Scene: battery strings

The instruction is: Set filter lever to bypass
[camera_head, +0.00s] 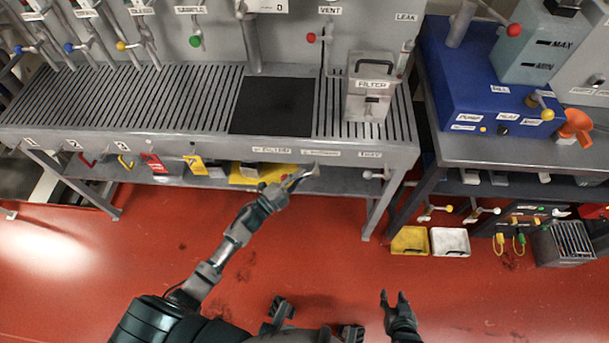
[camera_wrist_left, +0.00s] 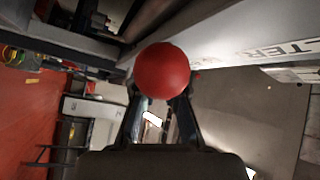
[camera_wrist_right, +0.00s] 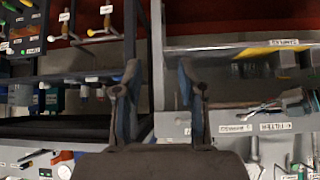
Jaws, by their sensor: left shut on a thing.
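The filter lever ends in a red ball knob (camera_wrist_left: 162,70), seen between my left fingers in the left wrist view. A label ending in "LTER" (camera_wrist_left: 270,55) is on the bench edge beside it. My left gripper (camera_wrist_left: 160,98) is shut on the knob. In the head view my left gripper (camera_head: 304,174) is at the front edge of the slatted bench, under two small labels (camera_head: 271,150); the knob is hidden there. My right gripper (camera_head: 396,298) is open and empty, low in front of the bench; its fingers (camera_wrist_right: 158,75) stand apart in the right wrist view.
A grey box marked FILTER (camera_head: 371,85) stands on the slatted bench (camera_head: 190,95), near a black plate (camera_head: 272,105). A blue unit (camera_head: 490,80) is on the right table. A yellow bin (camera_head: 410,240) and a white bin (camera_head: 450,242) stand on the red floor (camera_head: 330,240).

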